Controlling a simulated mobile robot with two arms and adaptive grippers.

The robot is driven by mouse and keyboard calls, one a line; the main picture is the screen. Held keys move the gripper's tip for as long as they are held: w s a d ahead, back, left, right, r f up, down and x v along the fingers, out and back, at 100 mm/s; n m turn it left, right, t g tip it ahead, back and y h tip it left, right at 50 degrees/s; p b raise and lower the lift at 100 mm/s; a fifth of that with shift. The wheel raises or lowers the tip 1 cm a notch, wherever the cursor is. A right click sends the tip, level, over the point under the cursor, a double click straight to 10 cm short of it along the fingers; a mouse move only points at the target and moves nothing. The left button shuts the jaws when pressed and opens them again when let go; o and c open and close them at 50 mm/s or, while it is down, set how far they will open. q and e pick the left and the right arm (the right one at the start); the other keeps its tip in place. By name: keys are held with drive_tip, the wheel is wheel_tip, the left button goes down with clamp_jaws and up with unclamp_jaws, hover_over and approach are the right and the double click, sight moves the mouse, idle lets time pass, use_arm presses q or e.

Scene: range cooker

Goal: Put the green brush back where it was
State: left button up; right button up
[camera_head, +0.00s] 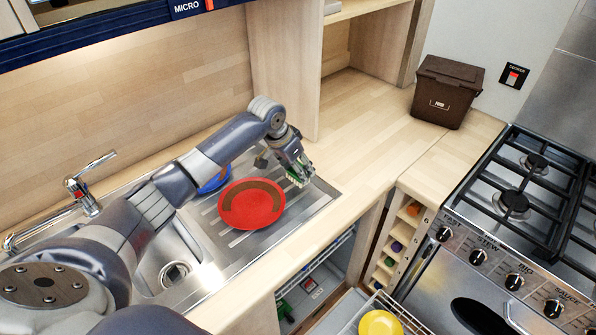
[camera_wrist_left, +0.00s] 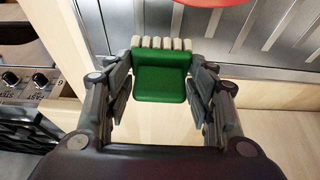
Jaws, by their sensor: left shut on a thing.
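The green brush (camera_wrist_left: 160,82) has a green body and a row of pale bristles, and sits between the fingers of my left gripper (camera_wrist_left: 161,70) in the left wrist view. In the head view my left gripper (camera_head: 298,170) is shut on the brush (camera_head: 296,179), at the right end of the steel sink drainer (camera_head: 322,196). The fingers partly hide the brush there. I cannot tell whether the brush touches the drainer. My right gripper is in neither view.
A red plate (camera_head: 262,216) with a brown patch lies on the drainer, with a blue plate (camera_head: 214,181) behind it. The tap (camera_head: 86,190) is at left. A brown bin (camera_head: 446,92) stands at the back right beside the cooker (camera_head: 515,205). The worktop (camera_head: 365,130) between is clear. Below, a yellow plate (camera_head: 380,324) sits in an open rack.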

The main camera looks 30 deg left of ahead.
use_arm(q)
drive_tip(key=shift+w+a, duration=0.1)
drive_tip(key=shift+w, duration=0.35)
wheel_tip(320, 180, down, 3)
drive_tip(key=shift+f+p, duration=0.1)
drive_tip(key=shift+p, duration=0.8)
drive_tip(key=shift+f, duration=0.2)
drive_tip(key=shift+f, duration=0.15)
drive_tip(key=o, duration=0.8)
drive_tip(key=shift+o, duration=0.7)
